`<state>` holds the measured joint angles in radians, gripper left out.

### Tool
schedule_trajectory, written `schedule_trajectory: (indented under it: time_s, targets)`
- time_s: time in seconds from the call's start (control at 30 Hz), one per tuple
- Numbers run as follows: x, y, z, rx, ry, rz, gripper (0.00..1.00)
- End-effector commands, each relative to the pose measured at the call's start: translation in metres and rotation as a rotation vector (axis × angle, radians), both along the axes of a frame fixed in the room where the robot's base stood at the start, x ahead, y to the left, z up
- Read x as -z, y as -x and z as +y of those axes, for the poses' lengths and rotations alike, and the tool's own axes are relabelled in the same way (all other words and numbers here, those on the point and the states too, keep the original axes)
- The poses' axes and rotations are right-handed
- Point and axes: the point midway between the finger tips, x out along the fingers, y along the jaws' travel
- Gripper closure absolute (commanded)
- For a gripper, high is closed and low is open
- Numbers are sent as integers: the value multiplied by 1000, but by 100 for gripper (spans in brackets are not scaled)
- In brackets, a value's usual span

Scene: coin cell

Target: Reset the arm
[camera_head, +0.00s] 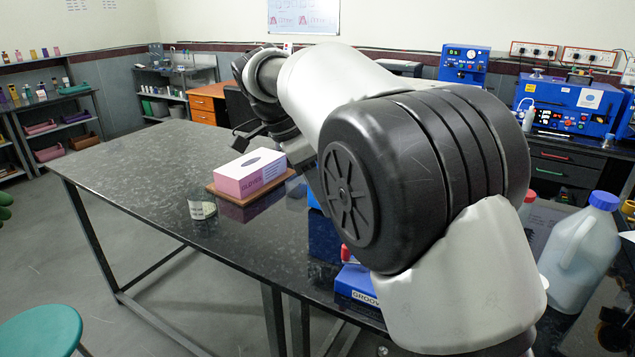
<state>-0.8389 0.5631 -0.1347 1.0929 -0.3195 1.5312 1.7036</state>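My arm fills the middle and right of the head view, with a large black joint and white links bent over the black bench (140,165). Its far end reaches back and to the left. A dark part at that end, which seems to be my gripper (248,138), hangs above the bench behind the pink-and-white glove box (250,172). Its fingers are too small and too hidden by the arm to tell whether they are open or hold anything.
The glove box sits on a brown board. A blue box (355,284) and a blue-capped jug (580,240) are close to my arm. The bench's left part is clear. A green stool (40,332) stands on the floor.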

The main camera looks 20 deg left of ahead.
Motion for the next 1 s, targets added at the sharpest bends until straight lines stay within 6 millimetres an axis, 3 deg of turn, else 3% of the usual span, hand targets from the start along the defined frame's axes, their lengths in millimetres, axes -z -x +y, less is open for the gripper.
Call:
schedule_trajectory:
  time_s: [0.2, 0.7, 0.83, 1.0]
  targets:
    - [-15, 4, 5, -1, 0, 0, 64]
    - [-18, 4, 0, -7, -3, 4, 64]
    - [-32, 3, -34, -61, -29, 31, 64]
    - [-54, 19, -117, -229, -88, 75, 64]
